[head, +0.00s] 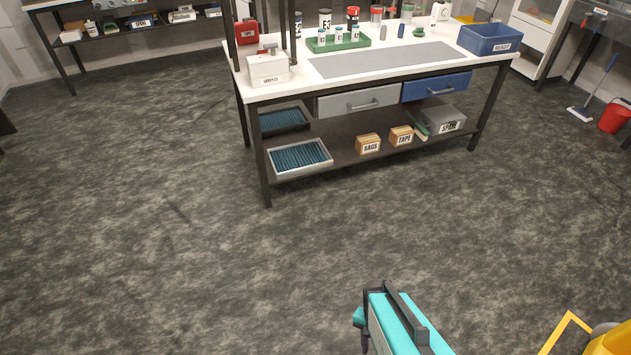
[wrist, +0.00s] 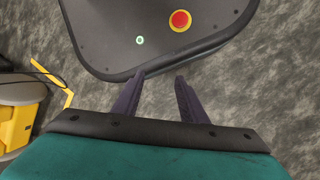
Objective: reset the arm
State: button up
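My gripper (wrist: 160,78) shows in the wrist view with two dark fingers standing apart. Nothing is between them; floor shows through the gap. Beyond the fingertips is the dark top of my own base, with a red button and a small green light. In the head view a teal and black part of my arm is at the bottom, right of centre, over the floor and well short of the workbench (head: 380,75). The fingertips cannot be made out there.
The bench holds a green rack (head: 338,43), a white box (head: 268,69) and a blue bin (head: 489,39). A yellow object (head: 611,341) with a frame is at the lower right. A red bucket (head: 614,117) stands at far right. The floor (head: 180,240) before the bench is clear.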

jog(key=n, duration=0.2)
jog(key=s+a+n, duration=0.1)
jog(key=n, duration=0.3)
jog(key=shift+s+a+r+g+y, duration=0.35)
jog(key=shift+r+g+y, duration=0.05)
jog(key=shift+c, duration=1)
jog(key=shift+d, duration=0.1)
